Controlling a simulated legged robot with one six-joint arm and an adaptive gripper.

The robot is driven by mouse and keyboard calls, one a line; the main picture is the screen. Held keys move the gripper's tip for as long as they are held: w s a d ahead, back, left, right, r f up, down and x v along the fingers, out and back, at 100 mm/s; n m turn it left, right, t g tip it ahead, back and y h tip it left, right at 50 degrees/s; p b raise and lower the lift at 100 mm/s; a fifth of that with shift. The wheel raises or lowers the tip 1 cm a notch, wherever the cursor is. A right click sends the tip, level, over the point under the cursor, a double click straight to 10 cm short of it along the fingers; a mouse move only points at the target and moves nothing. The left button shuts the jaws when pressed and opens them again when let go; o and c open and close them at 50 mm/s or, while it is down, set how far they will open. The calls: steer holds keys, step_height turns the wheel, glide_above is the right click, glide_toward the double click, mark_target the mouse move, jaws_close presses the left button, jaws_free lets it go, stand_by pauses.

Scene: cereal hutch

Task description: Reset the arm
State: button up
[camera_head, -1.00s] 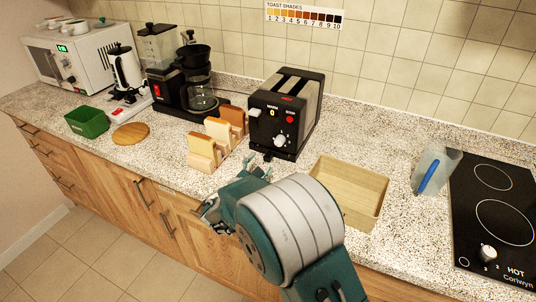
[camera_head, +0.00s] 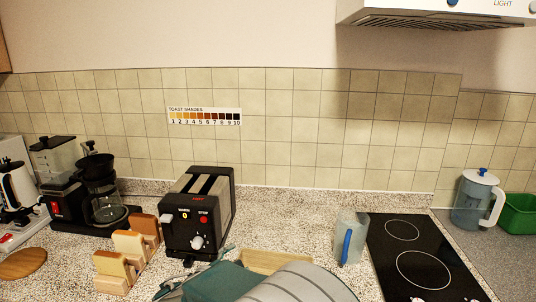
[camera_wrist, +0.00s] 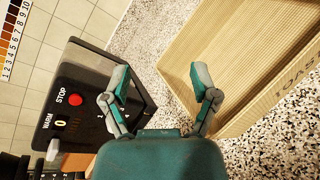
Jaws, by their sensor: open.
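My gripper shows in the wrist view (camera_wrist: 161,88) with its two fingers spread apart and nothing between them. It is open, above the speckled counter between the black toaster (camera_wrist: 75,105) and the wooden tray (camera_wrist: 225,50). In the head view my arm fills the bottom middle, and the fingers are out of clear sight. The toaster (camera_head: 198,225) stands upright on the counter just behind and left of my arm. The wooden tray (camera_head: 270,260) is partly hidden behind my arm.
A rack with bread slices (camera_head: 130,245) stands left of the toaster. A coffee maker (camera_head: 100,200) is farther left. A clear jug with a blue handle (camera_head: 349,240) and a black hob (camera_head: 400,235) are on the right. A range hood (camera_head: 440,14) hangs above.

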steer(key=s+d+r+m+g, duration=0.2)
steer(key=s+d+m+g, duration=0.3)
steer(key=d, duration=0.6)
steer(key=s+d+r+m+g, duration=0.3)
steer(key=s+d+m, duration=0.3)
steer(key=d, duration=0.4)
steer(key=s+d+m+y, duration=0.1)
steer(key=s+m+y, duration=0.3)
steer(key=s, duration=0.4)
steer(key=s+d+m+y, duration=0.2)
steer(key=s+m+y, duration=0.1)
steer(key=s+m, duration=0.3)
steer(key=shift+s+d+r+y, duration=0.3)
steer(key=shift+s+r+y, duration=0.1)
steer(key=shift+s, duration=0.6)
steer(key=shift+c, duration=1.4)
steer(key=shift+a, duration=0.1)
